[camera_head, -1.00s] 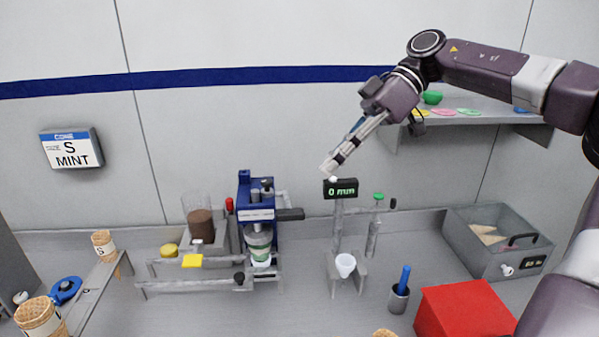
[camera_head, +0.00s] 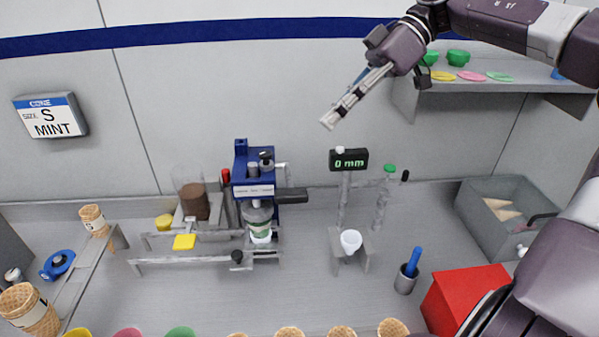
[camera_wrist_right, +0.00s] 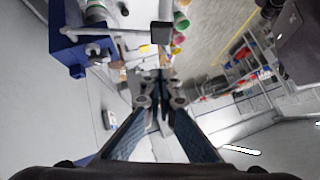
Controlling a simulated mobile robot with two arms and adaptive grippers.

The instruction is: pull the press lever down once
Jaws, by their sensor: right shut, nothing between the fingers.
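The blue press (camera_head: 254,172) stands at the middle of the counter in the head view. Its lever ends in a black grip (camera_head: 291,195) that sticks out to the right, roughly level. A clear cup with a green band sits under the press. In the right wrist view the press (camera_wrist_right: 72,42) is at upper left, and its lever shows as a grey rod with a black grip (camera_wrist_right: 161,33). My right gripper (camera_head: 328,121) is shut and empty, above and to the right of the grip, clearly apart from it. My left gripper is not in view.
A stand with a "0 mm" display (camera_head: 348,160) is right of the press. A red box (camera_head: 463,298) and a grey bin (camera_head: 500,235) are at right. A shelf (camera_head: 500,83) is behind my right arm. Waffle cones (camera_head: 289,331) line the front edge.

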